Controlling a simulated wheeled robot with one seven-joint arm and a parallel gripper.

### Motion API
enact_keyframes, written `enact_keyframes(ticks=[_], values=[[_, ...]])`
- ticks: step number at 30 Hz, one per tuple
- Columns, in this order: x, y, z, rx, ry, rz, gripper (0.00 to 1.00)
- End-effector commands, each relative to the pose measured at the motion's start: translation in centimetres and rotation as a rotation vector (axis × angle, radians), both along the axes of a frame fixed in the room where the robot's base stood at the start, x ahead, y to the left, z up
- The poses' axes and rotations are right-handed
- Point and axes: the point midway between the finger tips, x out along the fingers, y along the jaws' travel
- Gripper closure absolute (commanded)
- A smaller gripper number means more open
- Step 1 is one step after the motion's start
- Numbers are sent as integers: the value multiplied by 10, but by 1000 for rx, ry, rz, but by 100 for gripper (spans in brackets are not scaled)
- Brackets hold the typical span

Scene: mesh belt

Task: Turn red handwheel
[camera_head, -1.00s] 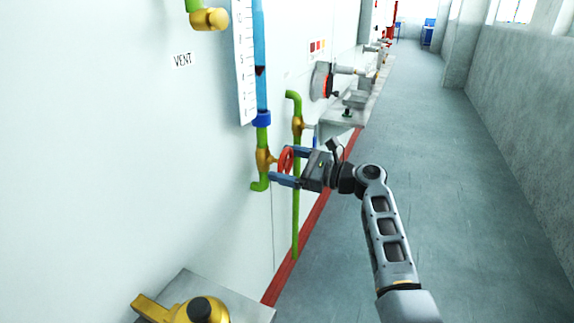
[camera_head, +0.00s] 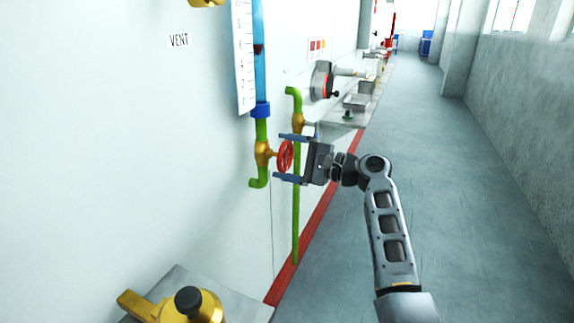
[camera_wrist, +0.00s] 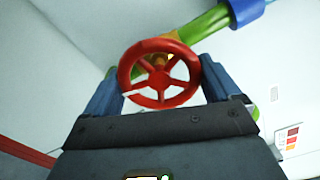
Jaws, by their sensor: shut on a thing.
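The red handwheel (camera_head: 286,156) sits on a brass valve (camera_head: 263,154) in a green pipe at the left wall. My gripper (camera_head: 280,157) reaches it from the right, with one blue finger above the wheel and one below. In the wrist view the red wheel (camera_wrist: 159,74) shows face-on, with spokes and a rim. The blue fingers of my gripper (camera_wrist: 160,80) stand at its left and right edges, shut on the rim. The exact contact spots are partly hidden.
A blue sight tube (camera_head: 260,60) with a white scale rises above the valve. A second green pipe (camera_head: 296,215) runs down just behind my gripper. A yellow fitting (camera_head: 200,308) stands at the lower left. The grey floor (camera_head: 470,200) to the right is clear.

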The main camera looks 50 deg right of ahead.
Motion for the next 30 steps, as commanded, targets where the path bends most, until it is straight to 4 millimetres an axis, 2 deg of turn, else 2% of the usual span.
enact_keyframes(ticks=[1, 30], values=[[-1, -1, -5, -43, -14, -1, 40], [-1, -1, -4, -908, -327, -2, 41]])
